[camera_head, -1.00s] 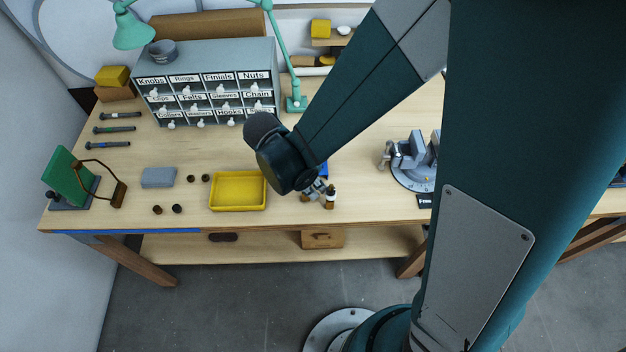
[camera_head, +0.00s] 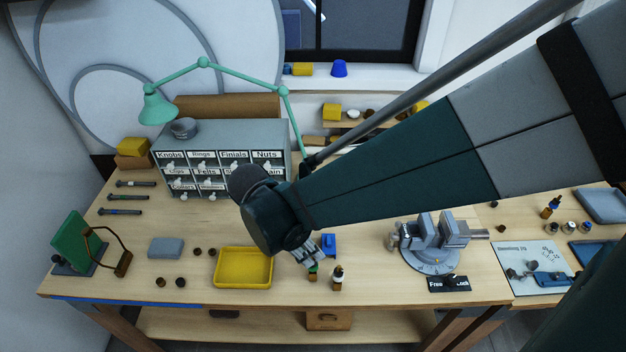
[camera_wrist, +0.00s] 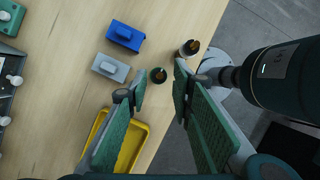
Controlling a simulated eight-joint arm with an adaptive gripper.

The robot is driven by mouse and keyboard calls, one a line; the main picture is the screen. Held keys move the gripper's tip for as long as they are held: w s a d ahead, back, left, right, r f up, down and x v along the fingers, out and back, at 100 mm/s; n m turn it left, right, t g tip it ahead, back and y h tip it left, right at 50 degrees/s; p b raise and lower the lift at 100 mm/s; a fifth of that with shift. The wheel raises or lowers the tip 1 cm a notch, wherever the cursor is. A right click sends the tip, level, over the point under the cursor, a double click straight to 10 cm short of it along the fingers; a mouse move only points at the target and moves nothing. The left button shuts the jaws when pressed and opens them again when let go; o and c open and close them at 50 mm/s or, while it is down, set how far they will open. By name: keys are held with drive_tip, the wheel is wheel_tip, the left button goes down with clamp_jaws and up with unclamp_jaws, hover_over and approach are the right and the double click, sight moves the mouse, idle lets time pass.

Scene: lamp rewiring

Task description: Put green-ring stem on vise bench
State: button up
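Three dark stems lie side by side at the left back of the bench. The middle stem (camera_head: 125,197) seems to carry a green ring, but it is too small to be sure. A grey vise (camera_head: 432,240) stands on a round base on the bench (camera_head: 375,215), right of centre. My gripper (camera_head: 316,258) is far from the stems, low over the front middle of the bench, between the yellow tray and the vise. In the wrist view my gripper (camera_wrist: 158,88) has its green-padded fingers apart with nothing held. The stems do not show there.
Two small bottles (camera_head: 337,280) (camera_wrist: 158,75) stand near the front edge by my gripper. A blue block (camera_wrist: 125,36) and a grey block (camera_wrist: 110,68) lie beside them. A yellow tray (camera_head: 244,282), labelled drawers (camera_head: 222,140) and a teal lamp (camera_head: 158,108) stand leftward.

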drive_tip(key=shift+v, duration=1.1)
drive_tip(key=s+d+r+m+t+y, duration=0.2)
drive_tip(key=d+r+m, duration=0.5)
drive_tip(key=d+m, duration=0.4)
drive_tip(key=s+d+r+m+t+y, duration=0.2)
drive_tip(key=d+r+m+t, duration=0.2)
drive_tip(key=d+r+m, duration=0.3)
drive_tip(key=shift+d+r+m, duration=0.4)
drive_tip(key=shift+d+m, duration=2.1)
drive_tip(key=shift+d, duration=0.6)
drive_tip(key=shift+s+f, duration=0.1)
drive_tip(key=shift+s, duration=0.05)
